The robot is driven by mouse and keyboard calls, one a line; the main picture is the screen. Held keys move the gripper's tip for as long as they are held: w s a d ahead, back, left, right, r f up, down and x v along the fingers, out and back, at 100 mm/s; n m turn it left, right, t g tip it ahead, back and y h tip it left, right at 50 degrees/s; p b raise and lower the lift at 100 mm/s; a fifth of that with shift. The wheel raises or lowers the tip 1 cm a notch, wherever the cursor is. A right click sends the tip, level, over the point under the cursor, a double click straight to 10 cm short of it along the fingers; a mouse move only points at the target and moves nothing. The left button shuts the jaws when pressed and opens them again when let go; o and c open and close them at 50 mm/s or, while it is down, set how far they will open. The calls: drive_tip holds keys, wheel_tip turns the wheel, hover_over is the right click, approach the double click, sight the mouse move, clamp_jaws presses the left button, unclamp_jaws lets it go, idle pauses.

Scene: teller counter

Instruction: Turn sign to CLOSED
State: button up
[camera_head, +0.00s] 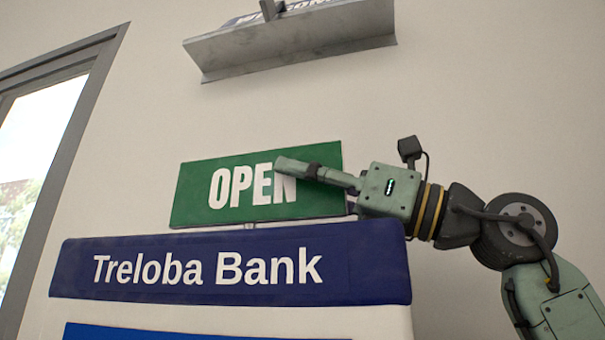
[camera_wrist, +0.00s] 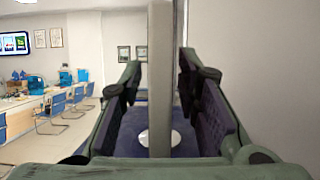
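The green sign (camera_head: 232,195) reads OPEN in white letters and stands above the Treloba Bank panel, facing the head camera. My gripper (camera_head: 292,166) reaches in from the right. One finger lies across the sign's front, covering part of the last letters; the other is hidden behind the sign. In the wrist view the sign (camera_wrist: 160,90) shows edge-on as a grey upright plate between the two fingers of my gripper (camera_wrist: 160,72). The fingers are open, with a visible gap on each side of the plate. A pale round base (camera_wrist: 160,138) shows below it.
The dark blue Treloba Bank panel (camera_head: 230,290) is just below the sign. A grey bracketed sign (camera_head: 300,45) hangs above. A door frame (camera_head: 75,150) is at left. The wrist view shows blue chairs (camera_wrist: 52,110) and desks beyond. Wall space above the sign is clear.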

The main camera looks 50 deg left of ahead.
drive_tip(key=shift+c, duration=0.2)
clamp_jaws()
idle(0.6)
